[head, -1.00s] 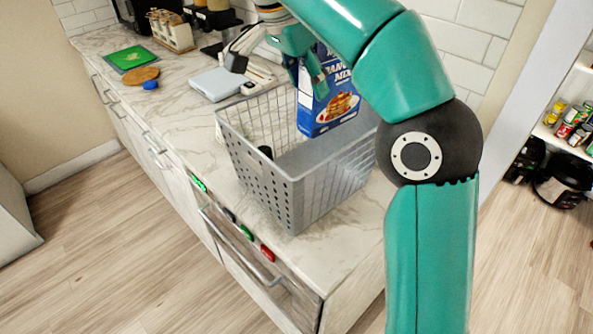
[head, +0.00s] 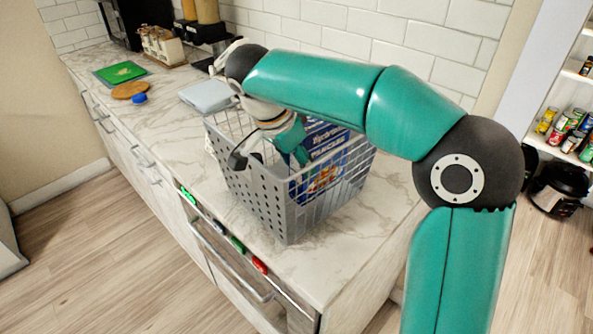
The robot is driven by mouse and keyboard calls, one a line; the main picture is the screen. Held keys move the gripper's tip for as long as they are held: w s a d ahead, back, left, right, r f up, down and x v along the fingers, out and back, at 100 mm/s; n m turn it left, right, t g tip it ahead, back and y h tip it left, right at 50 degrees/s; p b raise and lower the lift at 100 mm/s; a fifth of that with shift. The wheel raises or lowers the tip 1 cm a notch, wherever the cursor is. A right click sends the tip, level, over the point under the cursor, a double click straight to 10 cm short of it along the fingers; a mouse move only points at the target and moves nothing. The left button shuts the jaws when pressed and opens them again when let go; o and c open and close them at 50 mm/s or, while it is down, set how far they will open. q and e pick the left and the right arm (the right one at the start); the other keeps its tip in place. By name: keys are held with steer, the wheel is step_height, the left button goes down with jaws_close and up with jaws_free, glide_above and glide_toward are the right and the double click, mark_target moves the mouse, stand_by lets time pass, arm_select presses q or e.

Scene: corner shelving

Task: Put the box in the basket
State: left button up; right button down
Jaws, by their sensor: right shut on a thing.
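The blue pancake-mix box (head: 326,150) is inside the grey basket (head: 262,200); its lower part shows through the mesh of the right-hand wall. I cannot tell whether it touches the basket floor. My right gripper (head: 288,150) reaches down into the basket from above and is shut on the box at its left side. My right forearm passes above the box, close to its top. The basket stands upright on the marble counter. My left gripper is not in view.
The counter (head: 155,115) runs to the back left, with a green board (head: 121,73), a round wooden board (head: 129,90), a blue item (head: 139,99) and a pale grey-blue item (head: 206,93). A tiled wall stands behind. Shelves with cans (head: 565,125) are at the right.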

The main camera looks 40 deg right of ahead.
mark_target(295, 169)
step_height(295, 169, down, 2)
steer(key=shift+f, duration=0.1)
steer(key=shift+f+b, duration=0.55)
steer(key=shift+b, duration=0.1)
steer(key=c, duration=0.7)
jaws_free()
